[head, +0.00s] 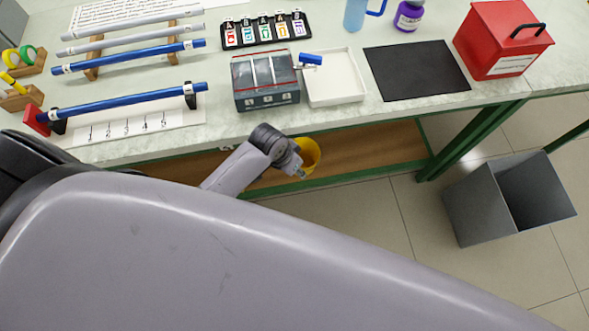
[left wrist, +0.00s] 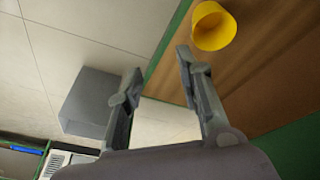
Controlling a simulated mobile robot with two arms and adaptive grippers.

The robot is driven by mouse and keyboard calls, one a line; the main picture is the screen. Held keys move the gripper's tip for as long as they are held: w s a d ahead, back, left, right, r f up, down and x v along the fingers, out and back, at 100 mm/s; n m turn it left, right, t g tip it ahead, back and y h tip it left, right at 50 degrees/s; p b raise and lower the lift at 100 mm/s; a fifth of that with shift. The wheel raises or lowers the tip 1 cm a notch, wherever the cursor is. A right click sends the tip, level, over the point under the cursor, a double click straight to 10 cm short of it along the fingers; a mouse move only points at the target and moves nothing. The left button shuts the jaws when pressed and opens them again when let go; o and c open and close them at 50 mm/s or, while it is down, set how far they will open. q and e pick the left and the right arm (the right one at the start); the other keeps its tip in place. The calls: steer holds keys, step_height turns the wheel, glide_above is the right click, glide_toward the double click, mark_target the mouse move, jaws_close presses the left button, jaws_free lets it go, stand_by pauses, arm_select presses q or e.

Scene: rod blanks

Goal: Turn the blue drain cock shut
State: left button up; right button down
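The blue drain cock (head: 311,59) is on the right side of a dark box (head: 266,102) with several clear-topped compartments. Its blue handle points right, over the left edge of a white tray (head: 350,92). Whether the cock is open or shut I cannot tell. My left gripper (head: 298,172) is below the table's front edge in the head view, apart from the cock and in front of a yellow container. In the left wrist view its two fingers (left wrist: 159,60) are spread with nothing between them. The cock is not seen in that view. My right gripper is not in view.
The yellow container (left wrist: 214,26) stands on the wooden lower shelf (head: 360,147). A grey bin (head: 475,205) stands on the floor. A black mat (head: 416,70), red box (head: 500,40), marker rack (head: 264,31) and blue rods (head: 130,102) are on the table. My arm covers the foreground.

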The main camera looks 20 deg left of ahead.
arm_select(q)
steer(key=shift+s+f, duration=0.1)
steer(key=shift+f, duration=0.25)
steer(key=shift+a, duration=0.1)
